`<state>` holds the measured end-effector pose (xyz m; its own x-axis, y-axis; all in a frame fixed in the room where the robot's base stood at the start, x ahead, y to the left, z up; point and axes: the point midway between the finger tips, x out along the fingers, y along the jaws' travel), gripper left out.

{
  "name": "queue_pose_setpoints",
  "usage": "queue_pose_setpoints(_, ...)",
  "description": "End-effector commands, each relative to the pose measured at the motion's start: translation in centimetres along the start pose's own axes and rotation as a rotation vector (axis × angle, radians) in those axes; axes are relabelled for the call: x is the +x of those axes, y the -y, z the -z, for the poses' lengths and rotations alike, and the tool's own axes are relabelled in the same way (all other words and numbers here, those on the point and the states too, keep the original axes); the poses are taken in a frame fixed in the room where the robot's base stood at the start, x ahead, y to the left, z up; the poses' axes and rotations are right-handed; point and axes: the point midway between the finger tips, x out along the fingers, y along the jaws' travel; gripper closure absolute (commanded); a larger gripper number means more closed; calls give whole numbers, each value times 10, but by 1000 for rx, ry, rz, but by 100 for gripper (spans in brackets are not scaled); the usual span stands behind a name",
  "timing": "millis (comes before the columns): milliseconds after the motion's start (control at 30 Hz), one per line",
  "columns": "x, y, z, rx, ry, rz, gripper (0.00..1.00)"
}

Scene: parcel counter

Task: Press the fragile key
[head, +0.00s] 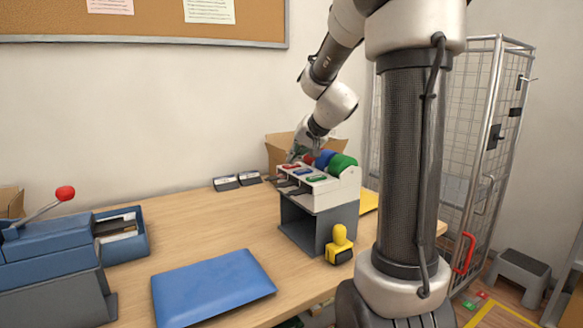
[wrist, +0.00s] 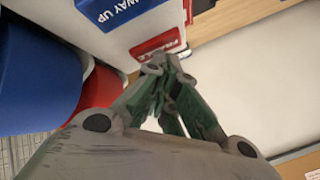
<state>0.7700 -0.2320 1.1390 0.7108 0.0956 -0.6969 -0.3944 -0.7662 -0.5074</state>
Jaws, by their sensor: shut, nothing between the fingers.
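The label machine (head: 333,195) stands on the counter, with red, blue and green keys on its sloped top. The red key (head: 291,166) is the fragile key; in the wrist view it is a red plate (wrist: 158,43) with partly hidden white lettering. My gripper (wrist: 163,62) is shut and empty, its fingertips close to the red key's edge and overlapping it in the picture. I cannot tell whether they touch it. In the head view my gripper (head: 296,154) is at the machine's far left end, its tips partly hidden. The blue key (wrist: 115,10) reads "WAY UP".
Red, blue and green rolls (head: 341,163) sit behind the keys. A yellow-handled stamp (head: 339,243) stands before the machine. A blue envelope (head: 212,288) lies at the front, and a blue tray (head: 122,232) is at left. The counter between is clear.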

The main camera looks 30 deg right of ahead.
Motion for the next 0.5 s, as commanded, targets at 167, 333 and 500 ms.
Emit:
queue_pose_setpoints(167, -5, 4, 4, -1, 1, 0, 100)
queue_pose_setpoints(333, -6, 5, 4, 0, 1, 0, 100)
queue_pose_setpoints(500, -8, 6, 6, -1, -1, 1, 100)
